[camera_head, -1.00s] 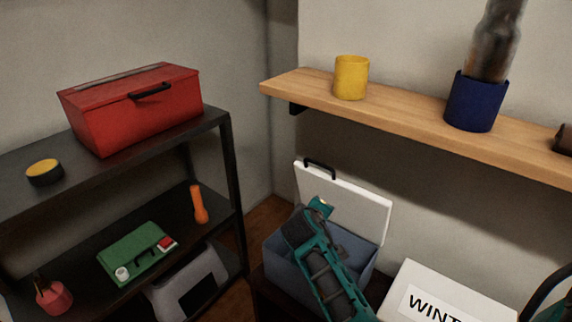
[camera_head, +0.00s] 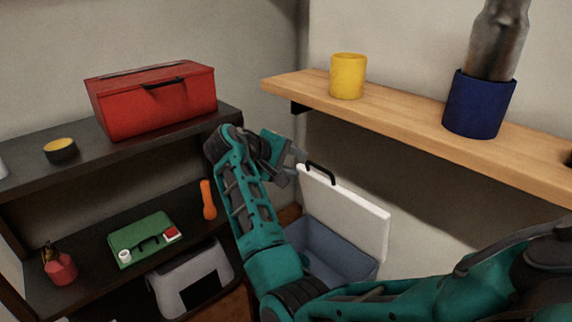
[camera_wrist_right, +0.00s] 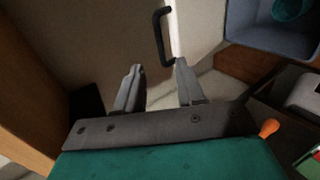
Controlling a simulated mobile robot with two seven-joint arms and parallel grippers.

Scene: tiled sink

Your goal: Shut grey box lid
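The grey box (camera_head: 325,245) sits low in the corner under the wooden shelf, its interior exposed. Its pale lid (camera_head: 350,212) stands open and upright, with a black handle (camera_head: 321,172) on its top edge. My right gripper (camera_head: 298,158) is beside the handle at the lid's upper left corner, partly hidden by its own wrist. In the right wrist view the right gripper (camera_wrist_right: 158,68) has its two fingers apart, with nothing between them. The handle (camera_wrist_right: 161,36) lies just beyond the fingertips there, apart from them. My left gripper is not in view.
The wooden shelf (camera_head: 400,110) above the box carries a yellow cup (camera_head: 348,76) and a blue pot (camera_head: 477,105). At left a dark rack (camera_head: 25,170) holds a red toolbox (camera_head: 155,100), a green case (camera_head: 145,238) and an orange flashlight (camera_head: 208,200).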

